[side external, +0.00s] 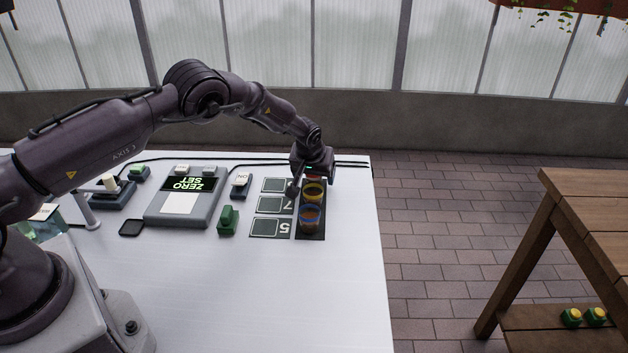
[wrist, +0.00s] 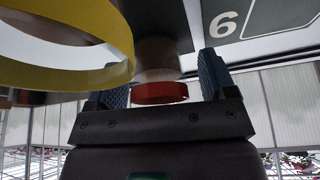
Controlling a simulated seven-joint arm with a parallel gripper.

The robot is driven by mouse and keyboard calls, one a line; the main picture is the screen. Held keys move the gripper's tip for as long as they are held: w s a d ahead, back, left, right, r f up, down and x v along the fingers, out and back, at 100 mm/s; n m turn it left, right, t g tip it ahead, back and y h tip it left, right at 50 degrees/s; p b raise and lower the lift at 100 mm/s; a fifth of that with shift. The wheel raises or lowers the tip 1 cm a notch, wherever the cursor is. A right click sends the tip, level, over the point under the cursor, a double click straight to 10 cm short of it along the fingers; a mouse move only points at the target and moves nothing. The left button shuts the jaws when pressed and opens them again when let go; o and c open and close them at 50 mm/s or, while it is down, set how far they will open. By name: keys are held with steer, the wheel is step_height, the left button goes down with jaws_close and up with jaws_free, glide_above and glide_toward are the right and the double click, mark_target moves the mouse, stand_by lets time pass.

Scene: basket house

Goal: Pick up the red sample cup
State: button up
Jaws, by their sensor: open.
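The red sample cup (wrist: 160,93) shows in the wrist view as a pale cup with a red band. It appears between the two blue-padded fingers of my open gripper (wrist: 163,80), with a gap on each side. I cannot tell how deep it sits between them. In the side external view my gripper (side external: 311,181) is over the far end of the dark cup strip and hides most of the red cup. A yellow-banded cup (side external: 313,191) stands just in front of it, and it also looms close at upper left in the wrist view (wrist: 120,45).
A blue-banded cup (side external: 309,219) stands nearest on the dark strip (side external: 310,238). Numbered cards (side external: 270,228) lie to its left. A scale (side external: 185,200), a green block (side external: 228,220) and an ON switch (side external: 240,185) stand farther left. The table's right front is clear.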

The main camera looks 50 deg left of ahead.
steer(key=c, duration=1)
steer(key=shift+r, duration=0.1)
